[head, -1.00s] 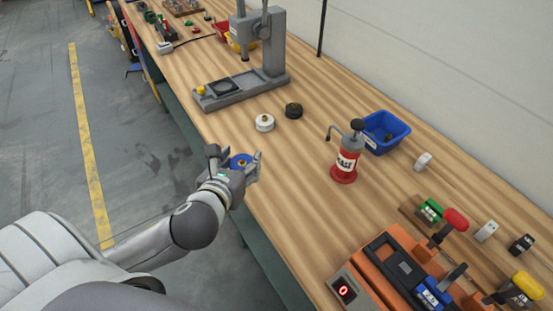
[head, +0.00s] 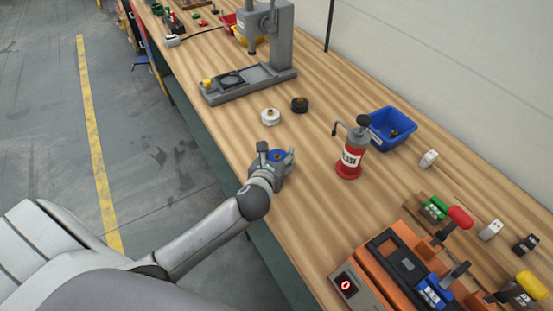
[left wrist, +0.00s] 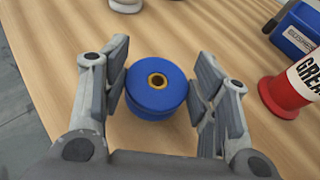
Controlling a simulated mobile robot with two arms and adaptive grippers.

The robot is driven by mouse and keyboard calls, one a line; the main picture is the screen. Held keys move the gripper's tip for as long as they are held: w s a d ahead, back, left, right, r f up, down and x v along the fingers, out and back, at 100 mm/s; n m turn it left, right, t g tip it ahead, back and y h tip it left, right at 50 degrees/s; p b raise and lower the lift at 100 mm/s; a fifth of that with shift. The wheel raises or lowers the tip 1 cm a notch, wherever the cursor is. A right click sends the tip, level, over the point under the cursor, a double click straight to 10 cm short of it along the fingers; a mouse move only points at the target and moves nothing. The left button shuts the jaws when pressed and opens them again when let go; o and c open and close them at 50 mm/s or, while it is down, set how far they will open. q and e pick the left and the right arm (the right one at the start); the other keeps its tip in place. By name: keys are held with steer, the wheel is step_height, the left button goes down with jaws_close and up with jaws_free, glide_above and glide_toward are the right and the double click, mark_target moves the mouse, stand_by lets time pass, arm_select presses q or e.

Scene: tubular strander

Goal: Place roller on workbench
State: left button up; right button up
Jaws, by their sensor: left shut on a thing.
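A blue roller (head: 276,155) with a brass-coloured centre hole is held by my left gripper (head: 277,158). In the left wrist view the roller (left wrist: 157,103) sits between the two finger pads of the gripper (left wrist: 160,85), which is shut on it. The wooden workbench (head: 325,215) is under the gripper, near its left edge. I cannot tell whether the roller touches the bench top. A white roller (head: 270,117) and a black roller (head: 299,105) stand on the bench just beyond. My right gripper is not in view.
A red grease pump (head: 350,160) and a blue bin (head: 392,129) stand to the right of the gripper. A grey press (head: 272,60) stands behind the rollers. An orange fixture (head: 385,280) with coloured handles fills the front. Bare bench lies around the gripper.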

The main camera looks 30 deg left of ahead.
arm_select(q)
steer(key=shift+f, duration=0.55)
steer(key=shift+f, duration=0.15)
steer(key=o, duration=1.6)
steer(key=shift+c, duration=0.2)
steer(key=shift+s, duration=0.1)
steer(key=v, duration=1.2)
steer(key=shift+b, duration=0.3)
